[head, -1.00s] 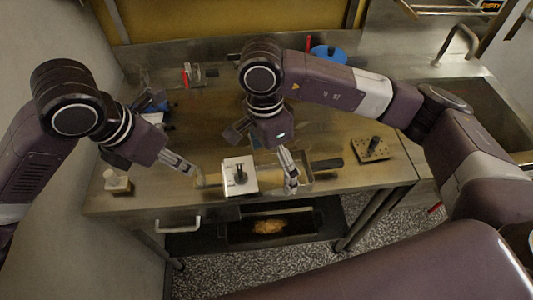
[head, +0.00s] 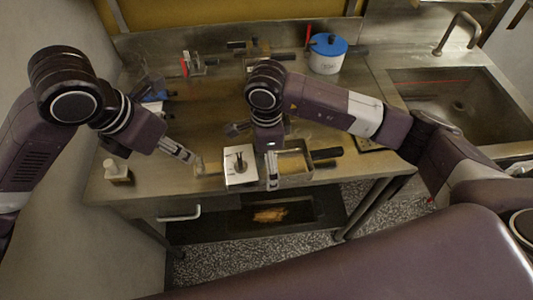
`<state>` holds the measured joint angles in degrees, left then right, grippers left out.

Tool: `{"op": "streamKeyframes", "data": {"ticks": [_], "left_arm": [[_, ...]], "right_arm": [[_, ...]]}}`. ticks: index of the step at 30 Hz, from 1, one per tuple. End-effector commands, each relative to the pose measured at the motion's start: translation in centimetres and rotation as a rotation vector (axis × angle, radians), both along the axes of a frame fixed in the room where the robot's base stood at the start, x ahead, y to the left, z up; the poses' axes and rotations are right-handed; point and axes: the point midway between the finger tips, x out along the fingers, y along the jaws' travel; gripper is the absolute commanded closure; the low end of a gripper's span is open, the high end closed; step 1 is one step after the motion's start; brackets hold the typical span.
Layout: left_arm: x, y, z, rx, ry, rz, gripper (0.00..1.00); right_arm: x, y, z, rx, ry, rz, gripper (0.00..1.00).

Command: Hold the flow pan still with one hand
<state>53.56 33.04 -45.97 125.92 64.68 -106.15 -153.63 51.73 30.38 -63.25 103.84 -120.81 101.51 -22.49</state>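A shallow rectangular metal pan (head: 296,163), which I take to be the flow pan, rests near the table's front edge. Its black handle (head: 327,153) points right. A pale square block (head: 241,179) with a black knob stands left of it. My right gripper (head: 272,183) points down at the pan's left end, between block and pan; whether it touches the pan is unclear. My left gripper (head: 192,158) is left of the block, by a small beige item (head: 200,168), apart from the pan. Both grippers' fingers look close together, but their opening is too small to judge.
A white pot with a blue lid (head: 328,54) stands at the back right, beside a sink (head: 455,95). A small pale bottle-like item (head: 116,172) is at the left front. A dark tray (head: 294,214) lies under the table. The table's middle left is fairly clear.

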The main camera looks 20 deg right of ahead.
Motion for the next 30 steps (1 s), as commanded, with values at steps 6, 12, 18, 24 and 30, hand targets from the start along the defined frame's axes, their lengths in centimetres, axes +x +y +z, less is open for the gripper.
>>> {"op": "streamKeyframes", "data": {"ticks": [6, 12, 18, 24, 30], "left_arm": [[0.0, 0.0, 0.0, 0.0, 0.0, 0.0, 0.71], [0.01, 0.01, 0.0, 0.0, 0.0, 0.0, 0.71], [0.01, 0.01, 0.0, 0.0, 0.0, 0.0, 0.71], [0.0, 0.0, 0.0, 0.0, 0.0, 0.0, 0.71], [0.0, 0.0, 0.0, 0.0, 0.0, 0.0, 0.71]], "right_arm": [[-0.01, 0.02, -0.14, 0.0, 0.0, 0.001, 0.0], [-0.01, 0.02, -0.12, 0.0, 0.0, 0.001, 0.17], [0.0, 0.02, -0.11, 0.0, 0.0, 0.001, 0.39], [0.01, 0.01, -0.1, 0.0, 0.0, 0.0, 0.59], [0.02, 0.01, -0.1, 0.0, 0.0, 0.0, 0.59]]}}
